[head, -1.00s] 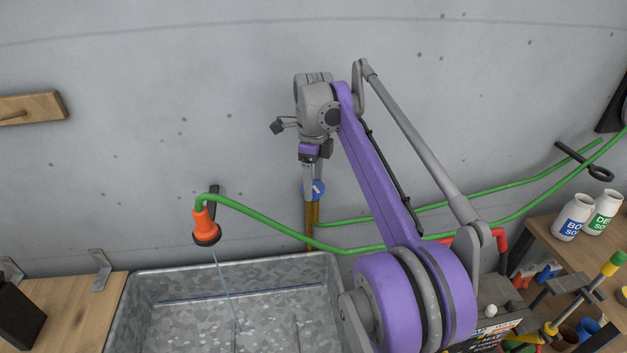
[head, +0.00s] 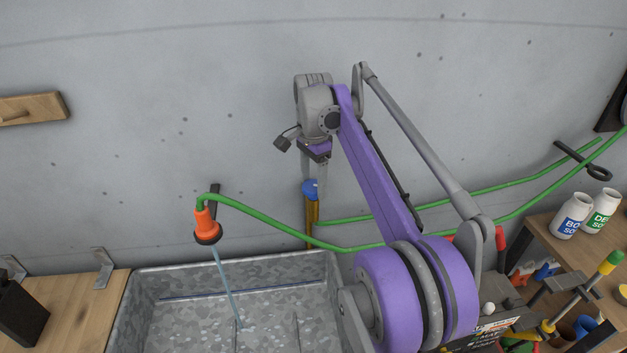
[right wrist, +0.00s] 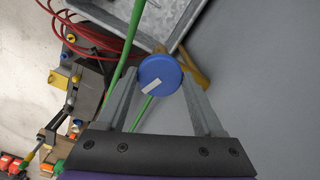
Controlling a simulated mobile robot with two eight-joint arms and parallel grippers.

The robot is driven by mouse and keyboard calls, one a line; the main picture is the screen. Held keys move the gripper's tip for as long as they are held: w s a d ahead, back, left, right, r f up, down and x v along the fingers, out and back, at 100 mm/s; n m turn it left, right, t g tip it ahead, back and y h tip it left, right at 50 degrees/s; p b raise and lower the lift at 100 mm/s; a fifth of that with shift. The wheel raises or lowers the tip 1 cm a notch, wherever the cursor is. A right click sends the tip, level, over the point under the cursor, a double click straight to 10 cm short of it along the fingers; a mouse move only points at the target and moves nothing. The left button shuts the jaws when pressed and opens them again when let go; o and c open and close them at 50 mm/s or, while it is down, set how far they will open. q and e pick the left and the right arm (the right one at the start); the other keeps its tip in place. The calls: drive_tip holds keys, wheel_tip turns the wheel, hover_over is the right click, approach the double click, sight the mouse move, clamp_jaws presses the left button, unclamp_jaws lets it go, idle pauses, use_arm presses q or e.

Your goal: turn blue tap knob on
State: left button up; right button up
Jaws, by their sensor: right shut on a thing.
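The blue tap knob (head: 310,188) sits on top of a brass tap pipe (head: 312,222) against the wall. In the right wrist view the knob (right wrist: 160,75) is a round blue disc with a white mark, held between the two fingers. My right gripper (head: 314,186) points down from above and is shut on the knob. The green hose (head: 290,240) runs to an orange nozzle (head: 206,224) above a grey metal basin (head: 180,268). A stream of water (head: 226,280) falls from the nozzle into the basin. My left gripper is not in view.
A wooden counter (head: 80,300) is left of the basin. Two white bottles (head: 585,213) stand on a wooden bench at right, with tools and small pots below. A red hose (right wrist: 105,40) lies coiled in the right wrist view. The wall above the basin is mostly clear.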

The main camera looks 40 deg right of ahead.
sight(314, 185)
drive_tip(key=n, duration=0.4)
drive_tip(key=shift+n, duration=0.3)
drive_tip(key=n, duration=0.3)
drive_tip(key=shift+n, duration=0.4)
drive_tip(key=n, duration=0.4)
drive_tip(key=shift+n, duration=1.7)
drive_tip(key=o, duration=1.4)
drive_tip(key=shift+r, duration=0.1)
wheel_tip(314, 185, up, 11)
drive_tip(key=shift+f, duration=0.15)
